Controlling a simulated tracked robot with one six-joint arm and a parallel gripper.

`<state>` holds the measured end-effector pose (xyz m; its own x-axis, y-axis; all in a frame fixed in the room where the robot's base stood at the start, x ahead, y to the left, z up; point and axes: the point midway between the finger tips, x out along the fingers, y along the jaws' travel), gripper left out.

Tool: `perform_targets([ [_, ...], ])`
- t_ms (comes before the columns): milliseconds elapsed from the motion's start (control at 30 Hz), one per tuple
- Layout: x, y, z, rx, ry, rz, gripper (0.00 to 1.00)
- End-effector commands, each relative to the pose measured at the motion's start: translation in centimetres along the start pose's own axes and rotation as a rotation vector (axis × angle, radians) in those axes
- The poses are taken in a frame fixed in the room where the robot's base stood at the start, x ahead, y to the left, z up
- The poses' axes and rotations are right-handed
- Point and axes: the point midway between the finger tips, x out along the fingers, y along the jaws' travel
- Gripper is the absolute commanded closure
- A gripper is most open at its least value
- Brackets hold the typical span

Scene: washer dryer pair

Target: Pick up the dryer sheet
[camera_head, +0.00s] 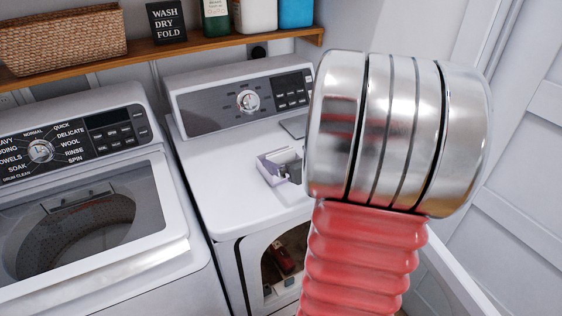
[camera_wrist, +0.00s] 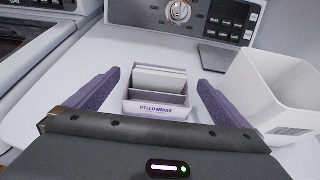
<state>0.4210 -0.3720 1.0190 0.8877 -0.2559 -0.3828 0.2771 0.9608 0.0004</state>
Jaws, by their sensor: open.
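A small white box (camera_wrist: 157,108) with purple lettering sits on the dryer's white top. Pale dryer sheets (camera_wrist: 160,78) stand upright in it. The box also shows in the head view (camera_head: 270,168), beside my silver and red arm. My gripper (camera_wrist: 160,77) is open, with one purple finger left of the box and one right of it. The fingers appear apart from the box and sheets, and nothing is held. In the head view my arm hides most of the gripper.
A white bin (camera_wrist: 265,88) stands close right of my right finger. The dryer control panel (camera_head: 246,102) rises behind the box, with a grey flap (camera_wrist: 219,59) before it. The washer (camera_head: 85,210) is left, its lid window showing the drum. A shelf (camera_head: 170,50) runs above.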

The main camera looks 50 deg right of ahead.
Motion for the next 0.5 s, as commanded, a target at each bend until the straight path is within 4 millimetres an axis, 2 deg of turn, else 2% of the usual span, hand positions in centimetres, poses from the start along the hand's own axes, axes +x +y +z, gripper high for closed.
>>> perform_targets([
  [300,3.5,-0.1,-0.2,-0.001,0.001,0.002,0.0],
  [500,4.2,-0.2,-0.2,0.0,0.0,0.0,0.0],
])
